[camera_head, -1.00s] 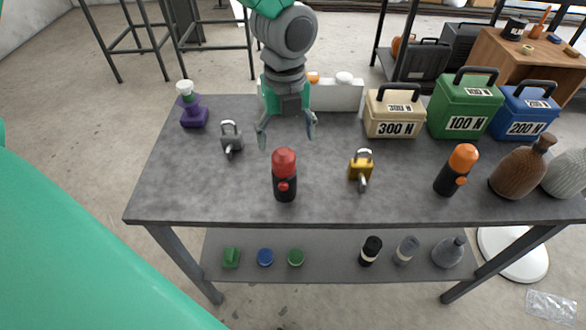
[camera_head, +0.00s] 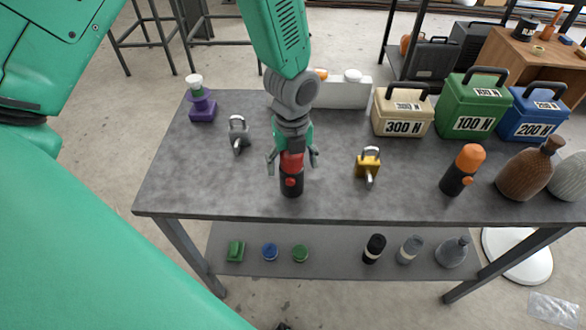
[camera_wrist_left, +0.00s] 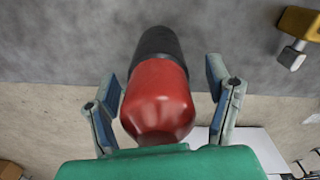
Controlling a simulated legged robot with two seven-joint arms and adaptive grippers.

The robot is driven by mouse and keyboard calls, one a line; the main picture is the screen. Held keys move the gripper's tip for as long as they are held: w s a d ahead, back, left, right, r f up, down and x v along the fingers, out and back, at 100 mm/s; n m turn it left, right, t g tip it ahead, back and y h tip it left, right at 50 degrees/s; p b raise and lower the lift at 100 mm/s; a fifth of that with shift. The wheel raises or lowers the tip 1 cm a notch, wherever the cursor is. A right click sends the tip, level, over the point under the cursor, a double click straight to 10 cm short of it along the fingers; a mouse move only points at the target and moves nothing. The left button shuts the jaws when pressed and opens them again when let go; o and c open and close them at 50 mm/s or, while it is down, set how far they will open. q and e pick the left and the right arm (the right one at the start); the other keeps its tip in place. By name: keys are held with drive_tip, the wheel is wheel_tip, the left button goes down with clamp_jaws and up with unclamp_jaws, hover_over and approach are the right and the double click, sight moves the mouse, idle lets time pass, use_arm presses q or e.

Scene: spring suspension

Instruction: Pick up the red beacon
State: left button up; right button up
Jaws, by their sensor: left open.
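The red beacon (camera_head: 291,182) has a red top and a black base and stands upright on the grey table (camera_head: 220,185). My left gripper (camera_head: 292,163) is open, with its fingers on either side of the beacon's red top. In the left wrist view the red beacon (camera_wrist_left: 157,95) lies between the two spread fingers of my left gripper (camera_wrist_left: 165,90), with a visible gap on the right side. Contact on the left side is hard to tell. My right gripper is not in view.
An orange-topped beacon (camera_head: 462,170) stands further right. Weight boxes, including a beige one (camera_head: 402,112), line the back. The front left table area is clear.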

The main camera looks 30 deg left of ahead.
use_arm(q)
drive_tip(key=c, duration=1.4)
drive_tip(key=shift+o, duration=0.2)
drive_tip(key=shift+r, duration=0.1)
